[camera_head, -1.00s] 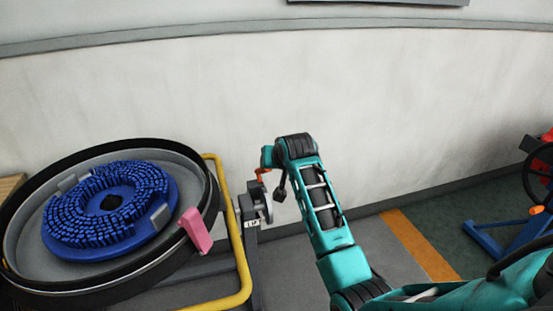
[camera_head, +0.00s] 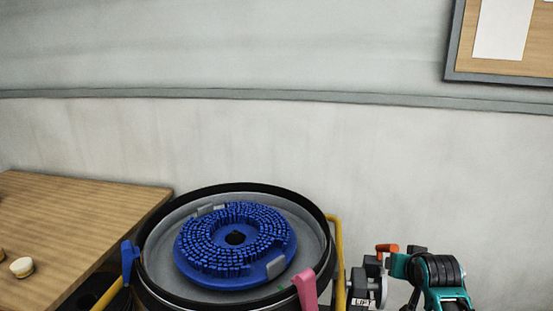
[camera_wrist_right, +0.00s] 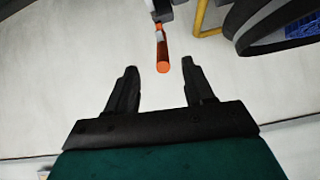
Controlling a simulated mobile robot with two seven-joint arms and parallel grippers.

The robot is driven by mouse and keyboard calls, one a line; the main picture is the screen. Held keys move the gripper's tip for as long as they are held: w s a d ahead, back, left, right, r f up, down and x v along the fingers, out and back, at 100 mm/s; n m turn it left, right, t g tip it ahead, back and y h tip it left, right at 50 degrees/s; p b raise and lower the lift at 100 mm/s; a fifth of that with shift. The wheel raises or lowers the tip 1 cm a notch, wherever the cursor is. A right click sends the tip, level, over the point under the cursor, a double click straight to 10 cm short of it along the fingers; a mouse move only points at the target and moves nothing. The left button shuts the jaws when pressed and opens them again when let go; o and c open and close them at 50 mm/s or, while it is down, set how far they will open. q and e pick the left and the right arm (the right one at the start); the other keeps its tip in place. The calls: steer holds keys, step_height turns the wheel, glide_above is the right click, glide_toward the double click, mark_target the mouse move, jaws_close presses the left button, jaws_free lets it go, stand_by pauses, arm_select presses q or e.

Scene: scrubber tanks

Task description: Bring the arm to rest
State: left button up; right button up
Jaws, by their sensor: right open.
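My right arm (camera_head: 440,285), teal with black joints, shows at the lower right of the head view. In the right wrist view my right gripper (camera_wrist_right: 159,72) is open, its two black fingers apart with nothing held between them. An orange-ended handle (camera_wrist_right: 162,52) lies ahead of the fingertips, in line with the gap; whether it touches a finger I cannot tell, but they look apart. The handle (camera_head: 387,248) also shows in the head view, on a grey mechanism marked LIFT (camera_head: 364,285) just left of the arm. My left gripper is not in view.
A round black-rimmed tank (camera_head: 160,240) holds a blue bristled disc (camera_head: 270,222), with a pink clip (camera_head: 306,289) and a blue clip (camera_head: 129,262) on its rim. A yellow tube frame (camera_head: 339,265) stands beside it. A wooden table (camera_head: 80,215) is at left. A board (camera_head: 456,45) hangs on the wall.

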steer(key=s+a+f+n+y, duration=0.1)
steer(key=s+a+f+n, duration=0.1)
steer(key=s+a+f, duration=0.3)
steer(key=s+a+f+n+y, duration=0.2)
steer(key=s+a+f, duration=0.2)
steer(key=s, duration=0.8)
steer(key=s+a+f+n+y, duration=0.1)
steer(key=s+a+f+n, duration=0.1)
steer(key=s+a+f, duration=0.3)
steer(key=s+f, duration=0.1)
steer(key=s, duration=0.3)
steer(key=shift+s+a+t, duration=0.25)
steer(key=shift+a+t, duration=0.05)
steer(key=shift+t, duration=0.1)
